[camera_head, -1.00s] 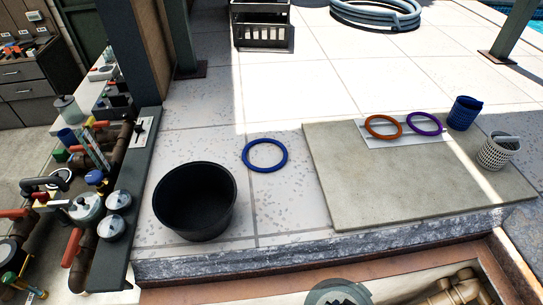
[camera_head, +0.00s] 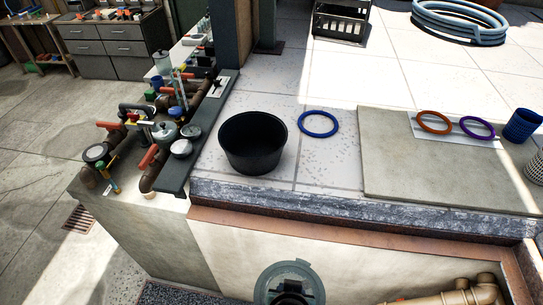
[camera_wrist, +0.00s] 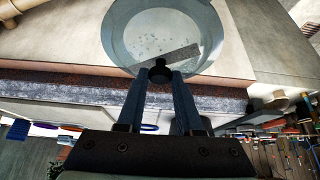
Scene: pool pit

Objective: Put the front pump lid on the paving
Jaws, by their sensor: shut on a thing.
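My gripper (camera_wrist: 159,74) is shut on the black knob of the front pump lid (camera_wrist: 118,42) in the wrist view. The lid is a clear disc with a grey-blue rim, held in front of my fingers. It appears as a grey round thing with a dark centre, cut by the bottom edge, in the head view (camera_head: 316,285), in front of the pit wall. The pale tiled paving (camera_head: 340,80) lies above and beyond it. My gripper itself is not clearly seen in the head view.
A black bucket (camera_head: 253,145) and a blue ring (camera_head: 319,123) are on the paving. A stone slab (camera_head: 400,165) at right bears orange (camera_head: 433,122) and purple (camera_head: 477,128) rings. Pipework (camera_head: 150,150) is at left. Paving tiles behind the bucket are free.

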